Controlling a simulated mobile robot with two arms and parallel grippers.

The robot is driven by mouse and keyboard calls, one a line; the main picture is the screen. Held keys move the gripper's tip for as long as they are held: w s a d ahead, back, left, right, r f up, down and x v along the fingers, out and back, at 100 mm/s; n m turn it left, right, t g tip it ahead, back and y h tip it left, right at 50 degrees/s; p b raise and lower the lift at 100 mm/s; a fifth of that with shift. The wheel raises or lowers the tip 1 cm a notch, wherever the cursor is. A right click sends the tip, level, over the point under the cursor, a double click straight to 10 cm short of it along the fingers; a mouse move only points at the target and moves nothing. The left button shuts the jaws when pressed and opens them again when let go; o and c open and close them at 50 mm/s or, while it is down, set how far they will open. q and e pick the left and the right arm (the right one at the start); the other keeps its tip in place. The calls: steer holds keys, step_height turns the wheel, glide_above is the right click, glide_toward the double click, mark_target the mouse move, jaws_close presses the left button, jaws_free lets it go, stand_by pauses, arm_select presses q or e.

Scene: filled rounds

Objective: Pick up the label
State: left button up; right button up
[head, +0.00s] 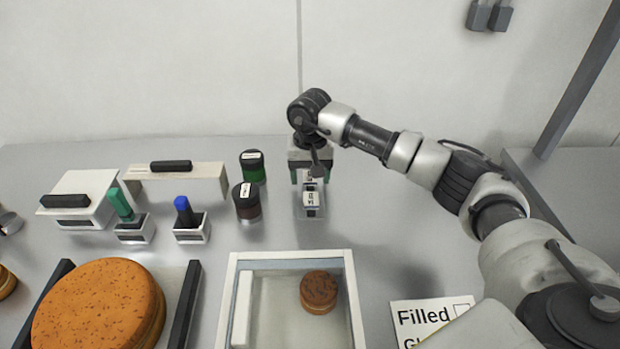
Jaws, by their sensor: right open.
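A small white label (311,199) with dark print sits in a small clear holder (312,213) at the middle of the table, toward the back. My right gripper (311,182) is open and points down just behind and above the label. Its fingers partly hide the holder's back end, and I cannot tell whether they touch the label. My left gripper is not in view.
Green (252,167) and brown (246,203) jars stand left of the holder. Green- and blue-handled stamps (184,212) are further left. In front, a tray (288,258) holds a small brown round (318,290). A "Filled" card (428,317) lies front right. Bare table lies right of the holder.

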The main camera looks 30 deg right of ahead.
steer(key=c, duration=0.7)
steer(key=shift+r, duration=0.1)
steer(key=shift+c, duration=0.2)
